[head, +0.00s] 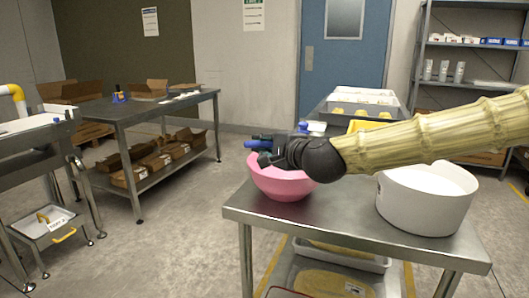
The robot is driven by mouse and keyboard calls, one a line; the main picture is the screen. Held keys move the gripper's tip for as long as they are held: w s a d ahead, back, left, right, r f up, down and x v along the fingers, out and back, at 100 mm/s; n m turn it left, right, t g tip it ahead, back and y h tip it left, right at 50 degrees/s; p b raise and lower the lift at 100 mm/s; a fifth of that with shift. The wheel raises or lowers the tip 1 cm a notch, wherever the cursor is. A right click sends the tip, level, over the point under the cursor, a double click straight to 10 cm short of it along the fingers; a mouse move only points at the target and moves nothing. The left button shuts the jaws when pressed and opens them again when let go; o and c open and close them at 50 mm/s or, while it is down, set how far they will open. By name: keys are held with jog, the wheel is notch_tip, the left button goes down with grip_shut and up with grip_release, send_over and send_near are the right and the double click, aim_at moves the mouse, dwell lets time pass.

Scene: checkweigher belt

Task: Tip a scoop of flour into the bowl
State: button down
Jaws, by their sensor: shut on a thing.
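The pink bowl (284,187) stands on the near steel table, at its left back corner. My gripper (268,151) is above the bowl, towards its left rim, and is shut on a blue-handled thing (256,144) that looks like the scoop. The scoop's pan is hidden, so I cannot tell its tilt or whether it holds flour. The inside of the bowl is mostly hidden by my gripper. A large white tub (421,214) of white flour (430,179) stands on the table to the right, below my arm.
The near steel table (330,218) has clear room between bowl and tub. Trays with yellow items (372,113) lie behind my arm. Another steel table (133,106) stands at the left back, a conveyor (28,125) at far left, and a shelf rack (421,50) at back right.

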jog(key=shift+f+t+b, duration=0.25)
jog(key=shift+t+b, duration=0.15)
jog(key=shift+b, duration=1.1)
jog(key=shift+s+r+n+t+b, duration=0.15)
jog(key=shift+n+t+b, duration=0.15)
jog(key=shift+b, duration=0.4)
